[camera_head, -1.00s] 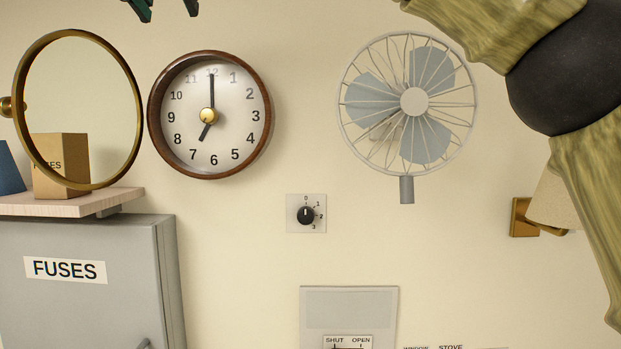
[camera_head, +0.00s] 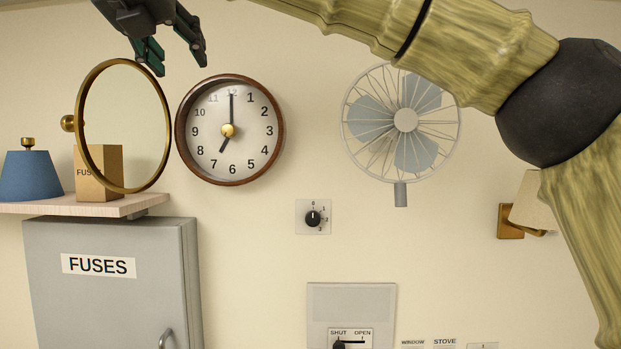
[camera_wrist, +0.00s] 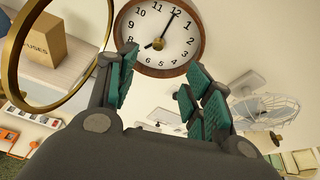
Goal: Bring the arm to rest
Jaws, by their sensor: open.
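My gripper (camera_head: 178,56) is at the top left in the head view, with its dark green-padded fingers apart and nothing between them. My arm crosses the top and right of the view. No held object shows.
A shelf (camera_head: 130,205) bears a blue lampshade (camera_head: 32,176) and a box (camera_head: 110,165). A grey fuse cabinet (camera_head: 110,295) stands below. A caged fan (camera_head: 405,120), a dial (camera_head: 313,218), a SHUT/OPEN panel (camera_head: 350,300) and a wall lamp (camera_head: 530,205) are on the wall.

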